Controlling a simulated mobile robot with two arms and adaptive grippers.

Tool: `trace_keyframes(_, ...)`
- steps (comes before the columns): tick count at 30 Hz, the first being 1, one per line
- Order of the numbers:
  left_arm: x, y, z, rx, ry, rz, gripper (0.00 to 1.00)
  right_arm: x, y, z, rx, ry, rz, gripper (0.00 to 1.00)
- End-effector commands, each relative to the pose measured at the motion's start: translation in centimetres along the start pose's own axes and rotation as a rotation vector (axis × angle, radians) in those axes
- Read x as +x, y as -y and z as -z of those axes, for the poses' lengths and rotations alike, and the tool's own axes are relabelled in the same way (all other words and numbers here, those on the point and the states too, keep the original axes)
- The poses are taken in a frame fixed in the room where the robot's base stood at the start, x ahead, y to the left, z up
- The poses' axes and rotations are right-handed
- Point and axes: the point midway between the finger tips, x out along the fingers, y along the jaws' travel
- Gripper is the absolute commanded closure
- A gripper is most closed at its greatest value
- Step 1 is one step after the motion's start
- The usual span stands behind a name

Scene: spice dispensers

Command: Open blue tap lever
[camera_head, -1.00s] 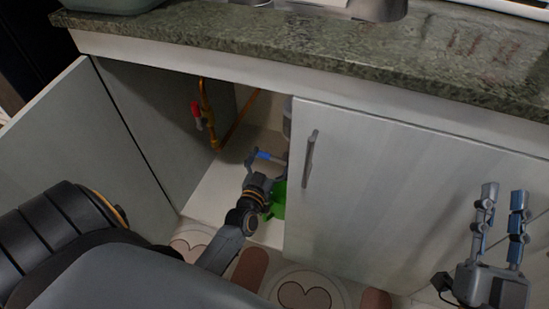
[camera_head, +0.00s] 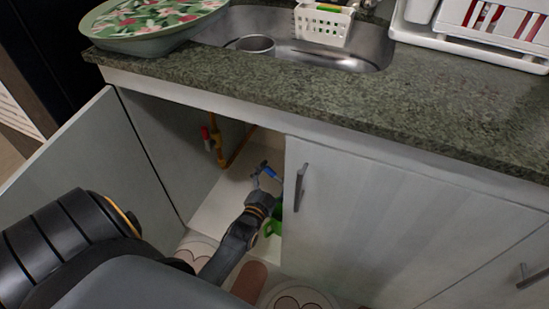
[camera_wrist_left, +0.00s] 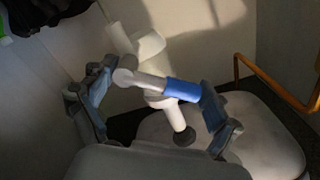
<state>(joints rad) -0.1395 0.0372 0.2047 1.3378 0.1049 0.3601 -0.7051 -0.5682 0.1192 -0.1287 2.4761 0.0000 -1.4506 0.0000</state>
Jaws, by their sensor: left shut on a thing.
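The blue tap lever (camera_head: 270,173) is inside the open cabinet under the sink, small in the head view. In the left wrist view, the blue lever (camera_wrist_left: 182,90) extends sideways from a white and grey tap body (camera_wrist_left: 150,45). My left gripper (camera_head: 263,177) reaches into the cabinet. In the left wrist view, my left gripper (camera_wrist_left: 155,88) has one finger at the grey end of the tap and the other at the blue end, shut on the tap lever between them. My right gripper is out of view.
The open cabinet door (camera_head: 75,160) is at the left, and a closed door (camera_head: 385,220) is close right of my left arm. A red-handled valve on an orange pipe (camera_head: 222,155) is at the cabinet's left wall. The counter (camera_head: 300,95) overhangs above.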

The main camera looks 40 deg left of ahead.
Motion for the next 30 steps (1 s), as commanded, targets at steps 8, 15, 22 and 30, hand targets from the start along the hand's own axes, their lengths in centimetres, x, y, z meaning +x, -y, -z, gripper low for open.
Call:
trace_keyframes(8, 0.2, 0.5, 1.2, 0.228, -0.002, 0.009, 0.68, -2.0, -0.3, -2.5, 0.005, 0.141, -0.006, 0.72)
trace_keyframes(15, 0.2, 0.2, 1.7, 0.446, -0.001, 0.009, 0.68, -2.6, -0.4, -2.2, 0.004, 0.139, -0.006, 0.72)
trace_keyframes(22, 0.2, 0.2, 2.0, 0.616, -0.002, 0.010, 0.68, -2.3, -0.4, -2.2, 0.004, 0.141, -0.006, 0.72)
trace_keyframes(30, 0.2, 0.1, 2.2, 0.735, -0.003, 0.011, 0.68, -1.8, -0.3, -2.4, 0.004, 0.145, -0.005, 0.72)
